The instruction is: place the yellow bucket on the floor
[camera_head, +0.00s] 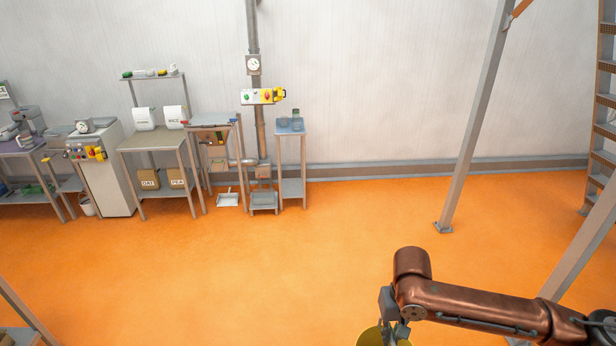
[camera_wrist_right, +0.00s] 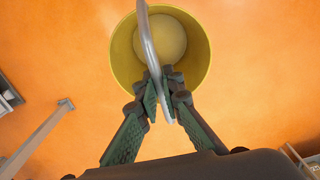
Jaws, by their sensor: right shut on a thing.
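The yellow bucket (camera_wrist_right: 196,78) is seen from above in the right wrist view, with its open top facing the camera. Its grey handle (camera_wrist_right: 152,42) runs up between the fingers of my right gripper (camera_wrist_right: 164,104), which is shut on it. In the head view a part of the bucket (camera_head: 370,337) shows at the bottom edge, under my right gripper (camera_head: 396,332); the rest is cut off by the frame. Orange floor (camera_head: 250,265) lies around the bucket in the wrist view. I cannot tell whether the bucket touches the floor. My left gripper is not in view.
Work tables (camera_head: 160,139) with boxes and a grey cabinet (camera_head: 105,172) stand along the back wall at the left. A slanted grey post (camera_head: 474,120) stands at the right, with a ladder (camera_head: 604,110) beyond it. The middle floor is clear.

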